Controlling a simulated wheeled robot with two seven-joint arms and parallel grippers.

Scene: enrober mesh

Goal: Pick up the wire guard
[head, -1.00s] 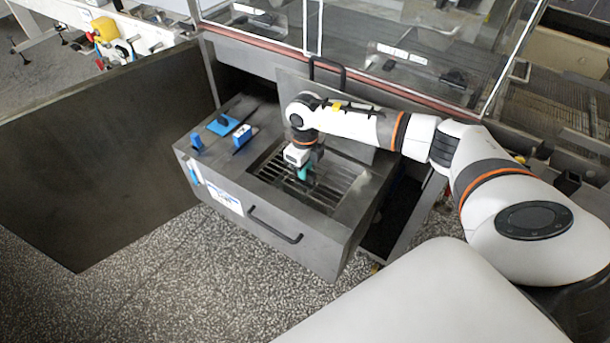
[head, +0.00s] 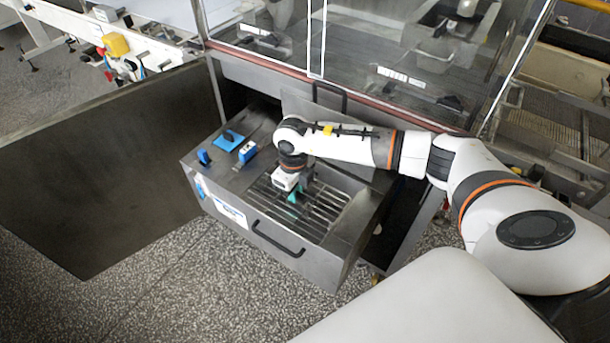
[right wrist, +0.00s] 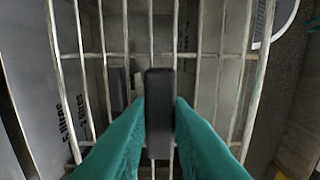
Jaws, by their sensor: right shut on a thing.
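The wire guard (head: 325,212) is a grid of pale metal bars at the opening of the pulled-out grey metal drawer unit (head: 240,205). It also fills much of the right wrist view (right wrist: 102,40), with a dark upright grip block (right wrist: 160,110) at its middle. My right gripper (head: 297,194), with teal fingers, is over the guard. In the right wrist view its fingers (right wrist: 160,103) are shut on the dark block, one on each side. I cannot tell how far the guard is above the opening. My left gripper is out of view.
A blue flat item (head: 226,141), a blue-and-white box (head: 246,152) and a small blue block (head: 203,157) are on the unit's left top. A black handle (head: 278,240) is on its front. Clear panels (head: 400,55) stand behind. Speckled floor (head: 170,285) is open in front.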

